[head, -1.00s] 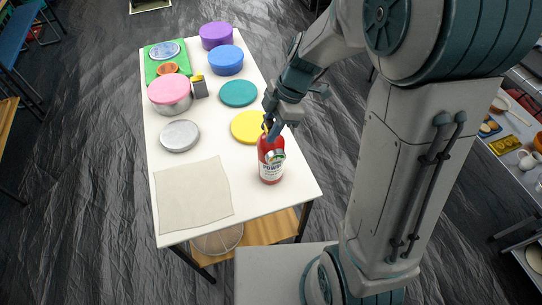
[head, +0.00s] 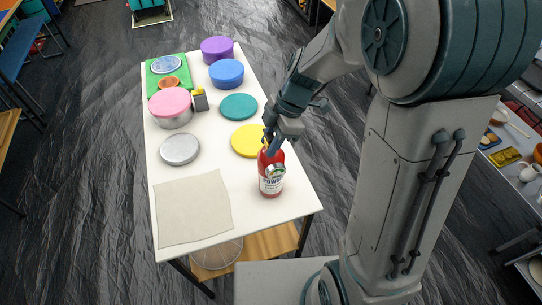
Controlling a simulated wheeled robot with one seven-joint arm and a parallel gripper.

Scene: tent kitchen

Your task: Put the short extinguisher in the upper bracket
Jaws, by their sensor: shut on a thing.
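The short red extinguisher (head: 271,176) with a white label stands upright at the right front part of the white table. My gripper (head: 270,146) is at its top, with its fingers shut on the extinguisher's neck or handle. The fingers partly hide the top of the extinguisher. Its base appears to be at the table top; I cannot tell whether it touches. No upper bracket can be made out in the head view.
The white table (head: 246,206) holds a beige cloth (head: 193,208), a grey lid (head: 180,149), a yellow disc (head: 247,140), a teal disc (head: 239,107), a pink-lidded tin (head: 170,108), and blue (head: 226,73) and purple (head: 217,49) containers. Shelves with dishes stand at the far right.

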